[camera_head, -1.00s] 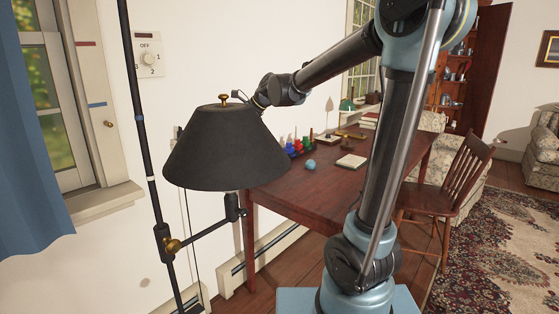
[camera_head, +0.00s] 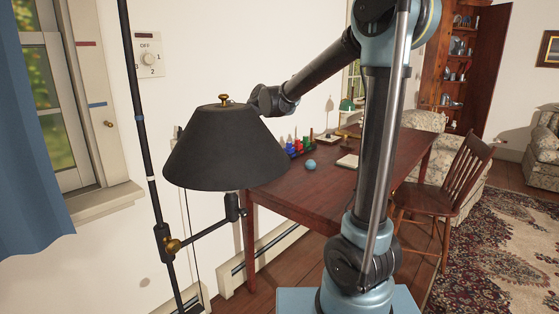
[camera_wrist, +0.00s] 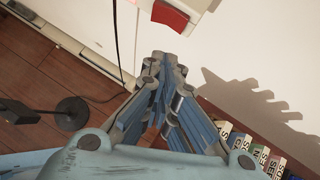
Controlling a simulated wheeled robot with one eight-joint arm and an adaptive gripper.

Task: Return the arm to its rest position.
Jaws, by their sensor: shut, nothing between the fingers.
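My gripper (camera_wrist: 166,70) shows in the wrist view, shut and empty, with its fingertips together near the white wall. In the head view my arm rises at the right of centre and bends down to the left. Its end and the gripper are hidden behind the black lamp shade (camera_head: 225,150) in that view.
The lamp's black pole (camera_head: 150,150) stands at the left by the window. Below and beyond my arm is a wooden desk (camera_head: 310,200) with a blue ball (camera_head: 310,165) and several small items. A wooden chair (camera_head: 440,195) stands at right. In the wrist view, a red switch (camera_wrist: 171,15) and a lamp base (camera_wrist: 72,113) are near.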

